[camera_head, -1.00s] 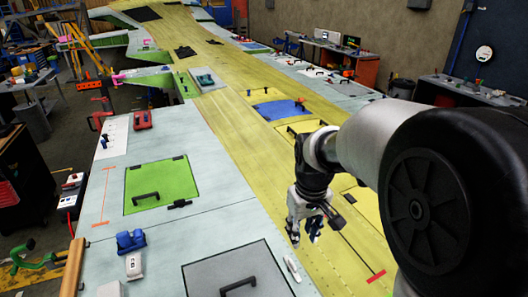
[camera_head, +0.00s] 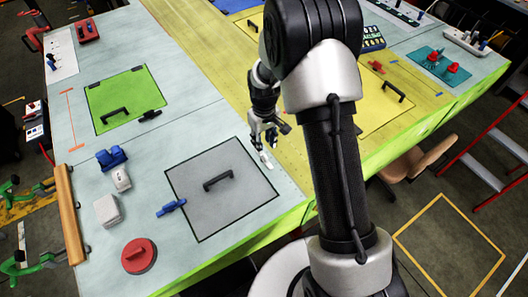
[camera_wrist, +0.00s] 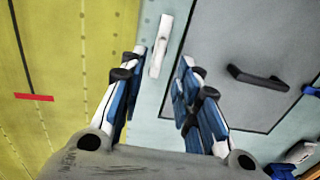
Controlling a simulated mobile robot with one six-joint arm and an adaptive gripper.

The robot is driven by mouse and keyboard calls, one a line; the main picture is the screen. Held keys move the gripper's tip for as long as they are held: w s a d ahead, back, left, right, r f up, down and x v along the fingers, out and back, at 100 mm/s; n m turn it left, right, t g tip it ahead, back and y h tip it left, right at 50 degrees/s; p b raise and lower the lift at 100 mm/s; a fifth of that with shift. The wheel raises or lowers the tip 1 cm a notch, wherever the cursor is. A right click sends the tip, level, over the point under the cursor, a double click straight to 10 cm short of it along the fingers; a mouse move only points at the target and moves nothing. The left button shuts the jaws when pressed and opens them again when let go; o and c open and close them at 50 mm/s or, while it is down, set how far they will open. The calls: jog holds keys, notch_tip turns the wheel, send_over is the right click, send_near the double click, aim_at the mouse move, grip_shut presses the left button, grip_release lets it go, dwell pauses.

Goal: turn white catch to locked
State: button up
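The white catch (camera_wrist: 160,45) is a slim white bar on the pale wing skin, beside the edge of the grey hatch panel (camera_wrist: 265,45). In the wrist view it lies between and beyond my fingertips, roughly in line with the fingers. My gripper (camera_wrist: 163,58) is open and empty, with blue-and-white fingers on either side of the view of the catch. I see no contact. In the head view my gripper (camera_head: 264,132) hangs just above the catch (camera_head: 266,159), near the top right corner of the grey panel (camera_head: 220,190).
The grey panel has a raised black handle (camera_head: 218,180). A blue catch (camera_head: 171,208) is at its left edge. A green panel (camera_head: 120,98), white blocks (camera_head: 107,210) and a red round part (camera_head: 138,256) lie further left. The yellow skin (camera_wrist: 60,60) beside the catch is mostly flat.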

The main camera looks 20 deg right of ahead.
aim_at(264, 155)
notch_tip(264, 155, down, 7)
dwell(0.3)
jog(key=shift+c, duration=0.5)
grip_shut()
